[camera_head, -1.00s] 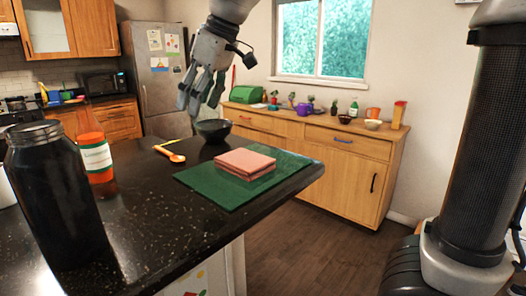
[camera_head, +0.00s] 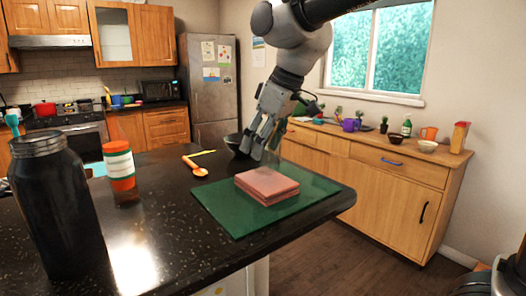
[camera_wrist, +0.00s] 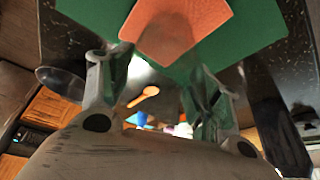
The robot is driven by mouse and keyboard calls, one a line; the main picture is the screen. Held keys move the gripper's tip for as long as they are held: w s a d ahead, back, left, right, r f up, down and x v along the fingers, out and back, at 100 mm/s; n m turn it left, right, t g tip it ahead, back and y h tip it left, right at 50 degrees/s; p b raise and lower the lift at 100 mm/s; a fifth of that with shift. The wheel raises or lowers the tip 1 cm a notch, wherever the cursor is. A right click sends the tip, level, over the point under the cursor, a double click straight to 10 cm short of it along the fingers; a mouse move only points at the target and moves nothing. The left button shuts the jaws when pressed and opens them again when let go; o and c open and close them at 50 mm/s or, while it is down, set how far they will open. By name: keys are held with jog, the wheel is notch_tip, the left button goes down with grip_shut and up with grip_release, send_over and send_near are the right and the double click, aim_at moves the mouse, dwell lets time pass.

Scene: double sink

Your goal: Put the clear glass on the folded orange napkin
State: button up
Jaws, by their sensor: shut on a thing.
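The folded orange napkin (camera_head: 267,184) looks pinkish in the head view and lies on a green mat (camera_head: 222,213) near the counter's corner. It also shows at the top of the wrist view (camera_wrist: 205,18). My gripper (camera_head: 258,150) is just behind the napkin and above it, fingers pointing down. In the wrist view its fingers (camera_wrist: 158,92) are shut on the clear glass (camera_wrist: 165,42), a faint see-through shape overlapping the napkin. The glass is hard to make out in the head view. I cannot tell the gap between glass and napkin.
A dark bowl (camera_head: 233,143) stands close behind my gripper. An orange spoon (camera_head: 195,167) lies left of the mat. A white-labelled orange bottle (camera_head: 119,167) and a big black jar (camera_head: 56,205) stand at the left. The counter edge runs just right of the mat.

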jog(key=shift+f, duration=1)
jog(key=o, duration=1.5)
jog(key=shift+f, duration=0.1)
jog(key=v, duration=1.2)
jog(key=s+d+f+m+t+h, duration=0.1)
jog(key=s+d+f+m, duration=0.15)
jog(key=d, duration=0.45)
jog(key=s+d+f+m, duration=0.1)
jog(key=d+f+m, duration=0.15)
jog(key=d, duration=0.45)
jog(key=s+d+f+m+t+h, duration=0.1)
jog(key=s+d+f+m, duration=0.15)
jog(key=d, duration=0.35)
jog(key=s+d+f+m, duration=0.1)
jog(key=s+d+f, duration=0.1)
jog(key=s+d, duration=0.1)
jog(key=s+d+f+m+h, duration=0.1)
jog(key=s+d+f, duration=0.1)
jog(key=d+f, duration=0.1)
jog(key=s+d+f+m+h, duration=0.1)
jog(key=s+d+f+m, duration=0.1)
jog(key=s+d+f, duration=0.1)
jog(key=shift+s+d+f, duration=0.25)
jog(key=shift+s+d, duration=0.1)
jog(key=shift+d, duration=0.05)
